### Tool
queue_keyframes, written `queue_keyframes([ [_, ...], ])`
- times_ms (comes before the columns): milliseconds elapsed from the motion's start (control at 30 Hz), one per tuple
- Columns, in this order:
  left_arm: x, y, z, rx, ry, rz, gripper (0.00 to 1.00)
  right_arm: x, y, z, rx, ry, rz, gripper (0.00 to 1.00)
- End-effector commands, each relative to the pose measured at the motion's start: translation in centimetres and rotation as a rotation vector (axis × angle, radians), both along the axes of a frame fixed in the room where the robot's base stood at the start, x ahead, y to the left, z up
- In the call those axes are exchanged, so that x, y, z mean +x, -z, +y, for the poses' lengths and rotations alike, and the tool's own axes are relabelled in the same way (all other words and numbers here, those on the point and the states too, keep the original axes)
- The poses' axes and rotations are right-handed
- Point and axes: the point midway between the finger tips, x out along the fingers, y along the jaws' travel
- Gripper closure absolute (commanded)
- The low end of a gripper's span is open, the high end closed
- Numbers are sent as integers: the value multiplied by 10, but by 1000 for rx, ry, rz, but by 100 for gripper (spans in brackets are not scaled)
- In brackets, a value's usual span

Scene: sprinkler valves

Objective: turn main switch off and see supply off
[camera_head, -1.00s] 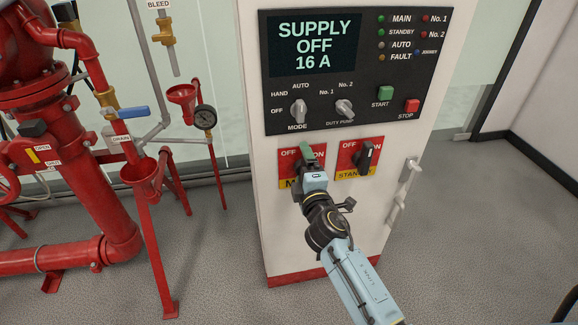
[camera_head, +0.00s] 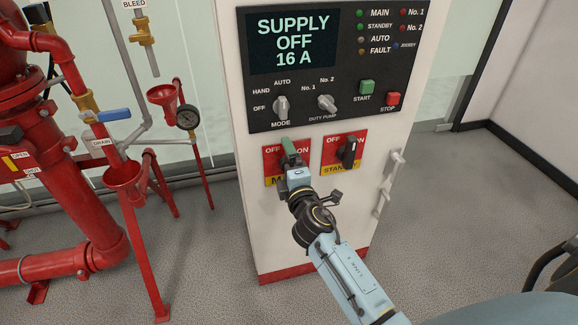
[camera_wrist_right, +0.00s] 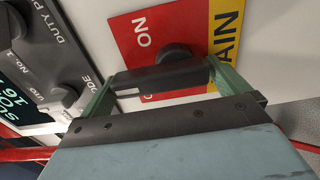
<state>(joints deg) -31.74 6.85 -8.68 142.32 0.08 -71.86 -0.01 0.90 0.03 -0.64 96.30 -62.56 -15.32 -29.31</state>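The main switch (camera_wrist_right: 160,80) is a dark handle on a round hub, on a red and yellow plate (camera_wrist_right: 222,30) in the right wrist view. My right gripper (camera_head: 292,160) is at this switch and hides most of it in the head view. In the wrist view its green fingers stand wide apart, at the two ends of the handle, and appear to grip it. The cabinet display (camera_head: 292,42) reads SUPPLY OFF 16 A. My left gripper is out of view.
The standby switch (camera_head: 347,152) is just right of my right gripper. Above are the mode knob (camera_head: 281,107), duty pump knob (camera_head: 327,103), green start button (camera_head: 367,87) and red stop button (camera_head: 390,99). Red pipework (camera_head: 75,215) stands at left.

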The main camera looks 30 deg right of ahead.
Motion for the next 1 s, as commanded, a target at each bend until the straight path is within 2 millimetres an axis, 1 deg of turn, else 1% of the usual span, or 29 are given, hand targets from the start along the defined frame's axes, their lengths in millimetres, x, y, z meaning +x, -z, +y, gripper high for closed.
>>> queue_keyframes([
  [67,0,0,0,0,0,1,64,-2,0,1,1,0,1,0],
  [167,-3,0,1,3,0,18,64,-11,1,3,3,0,2,0],
  [267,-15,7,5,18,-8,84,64,-27,0,6,5,1,3,0],
  [400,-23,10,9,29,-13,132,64,-58,1,13,5,1,4,0],
  [533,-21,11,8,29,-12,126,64,-85,1,19,4,1,3,0],
  [700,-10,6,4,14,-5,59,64,-113,2,26,3,1,2,0],
  [800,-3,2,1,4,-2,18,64,-123,2,28,1,1,2,0],
  [1000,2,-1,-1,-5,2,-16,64,-131,0,30,-1,0,0,0],
])
